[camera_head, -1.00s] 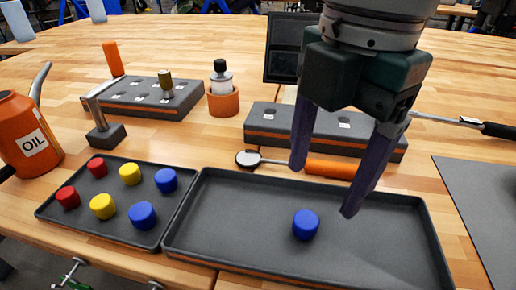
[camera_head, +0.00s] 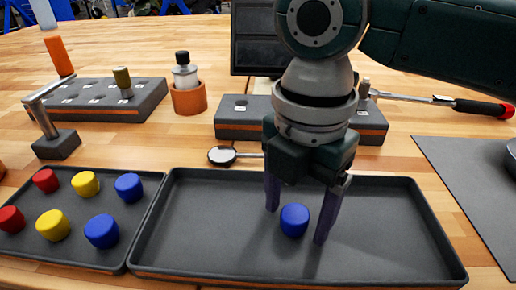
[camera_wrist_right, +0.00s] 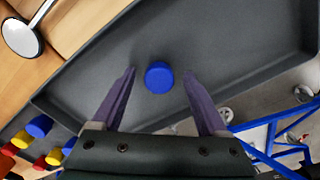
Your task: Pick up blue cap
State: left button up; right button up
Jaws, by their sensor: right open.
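A single blue cap (camera_head: 294,220) lies in the large grey tray (camera_head: 200,225), in its middle part. My right gripper (camera_head: 298,226) is open above the tray, with its purple fingers on either side of this cap in the head view. In the right wrist view the blue cap (camera_wrist_right: 158,77) shows ahead of and between the open fingertips (camera_wrist_right: 162,78), and nothing is gripped. Two more blue caps, one at the back (camera_head: 129,187) and one at the front (camera_head: 101,231), stand in the small tray on the left. My left gripper is not in view.
The small tray (camera_head: 70,258) also holds red and yellow caps. Behind the large tray are an inspection mirror (camera_head: 222,155) and a grey-orange stand (camera_head: 232,130). A bottle in an orange holder (camera_head: 188,98) and a grey mat (camera_head: 470,190) flank the area.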

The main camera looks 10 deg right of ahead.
jog(key=shift+c, duration=0.4)
grip_shut()
dwell(1.0)
